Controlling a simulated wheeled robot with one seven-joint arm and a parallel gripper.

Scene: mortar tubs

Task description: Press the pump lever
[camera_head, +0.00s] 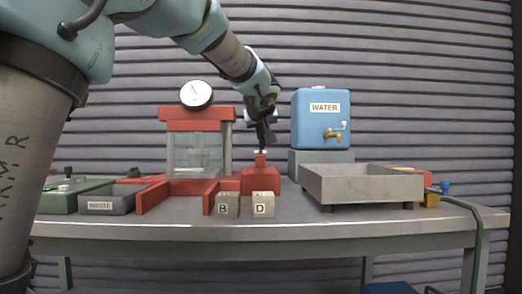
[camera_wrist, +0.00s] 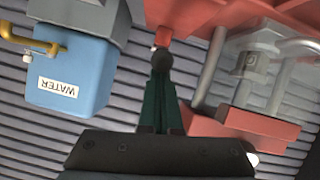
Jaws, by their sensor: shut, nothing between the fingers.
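The pump is a red block (camera_head: 261,181) with a short red post (camera_head: 261,161) on top, right of the red press (camera_head: 197,114) with its round gauge (camera_head: 196,95). The post also shows in the wrist view (camera_wrist: 163,36), top centre. The lever is hard to make out; a small pale piece shows at the post's top. My gripper (camera_head: 264,143) points down just above the post, shut and empty. In the wrist view its green fingers (camera_wrist: 160,88) reach toward the post and end at a dark round shape, which may be a knob. I cannot tell whether they touch.
Cubes marked B (camera_head: 228,205) and D (camera_head: 263,205) stand in front of the pump. A blue water tank (camera_head: 322,119) is behind right, a grey tray (camera_head: 358,188) in front of it. A small labelled bin (camera_head: 108,199) stands left. The bench's front strip is clear.

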